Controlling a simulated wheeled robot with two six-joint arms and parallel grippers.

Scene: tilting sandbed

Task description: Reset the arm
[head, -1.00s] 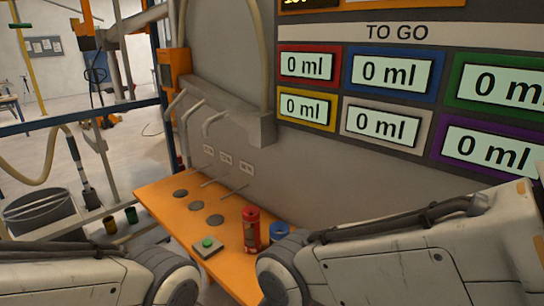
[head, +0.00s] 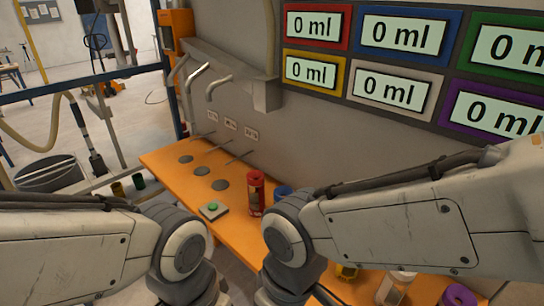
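My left arm (head: 90,245) comes in from the left and bends down at a round joint near the bottom middle. My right arm (head: 410,230) comes in from the right and bends down at a round joint just right of it. Both lower arm parts run out of the bottom edge, so neither gripper shows. No held object can be seen.
An orange bench (head: 165,152) carries a red canister (head: 256,193), a green button box (head: 213,209) and dark round discs. A blue container (head: 283,192) is partly behind my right arm. A clear jar (head: 396,287) and a purple-topped container (head: 459,295) stand lower right. Wall displays (head: 402,35) read 0 ml.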

